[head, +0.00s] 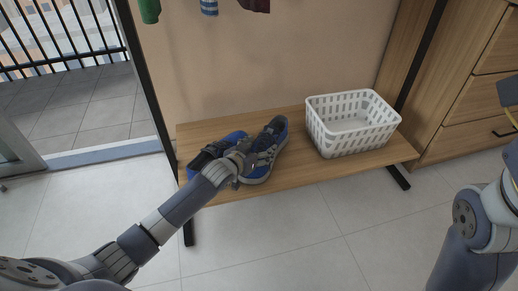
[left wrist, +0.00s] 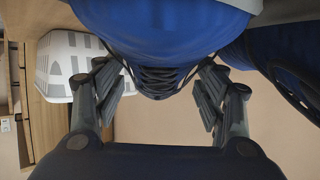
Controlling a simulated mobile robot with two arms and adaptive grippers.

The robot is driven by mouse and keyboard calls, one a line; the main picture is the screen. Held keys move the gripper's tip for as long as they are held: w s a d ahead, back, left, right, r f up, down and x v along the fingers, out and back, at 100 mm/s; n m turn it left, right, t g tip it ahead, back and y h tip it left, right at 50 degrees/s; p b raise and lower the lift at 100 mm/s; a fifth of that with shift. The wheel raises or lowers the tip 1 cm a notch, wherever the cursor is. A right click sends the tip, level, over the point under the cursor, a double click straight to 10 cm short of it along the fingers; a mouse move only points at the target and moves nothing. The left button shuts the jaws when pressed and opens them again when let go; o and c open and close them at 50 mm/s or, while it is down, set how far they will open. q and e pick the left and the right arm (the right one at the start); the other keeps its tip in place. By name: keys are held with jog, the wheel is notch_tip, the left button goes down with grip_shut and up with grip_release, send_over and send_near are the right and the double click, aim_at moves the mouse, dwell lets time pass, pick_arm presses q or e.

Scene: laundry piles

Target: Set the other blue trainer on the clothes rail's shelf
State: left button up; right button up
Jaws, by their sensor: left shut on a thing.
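Two blue trainers with pale soles are side by side at the left part of the clothes rail's wooden shelf (head: 300,172). My left gripper (head: 247,160) is shut on the right-hand trainer (head: 272,143), the one nearer the basket. That trainer appears to rest on the shelf, though I cannot tell whether its sole fully touches. In the left wrist view the held trainer (left wrist: 165,35) is between the two fingers. The other trainer (head: 231,138) is just left of it, partly hidden by my left arm; it shows at the right of the left wrist view (left wrist: 285,50). My right gripper's fingers are out of view.
A white slatted basket (head: 350,142) stands on the shelf's right part, with a small bare gap beside the trainers. Clothes, including a green one (head: 149,10), hang above. A wooden drawer unit (head: 470,100) stands at right. The tiled floor in front is clear.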

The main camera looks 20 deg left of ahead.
pick_arm(q)
jog(key=o, duration=1.3)
jog(key=shift+c, duration=0.2)
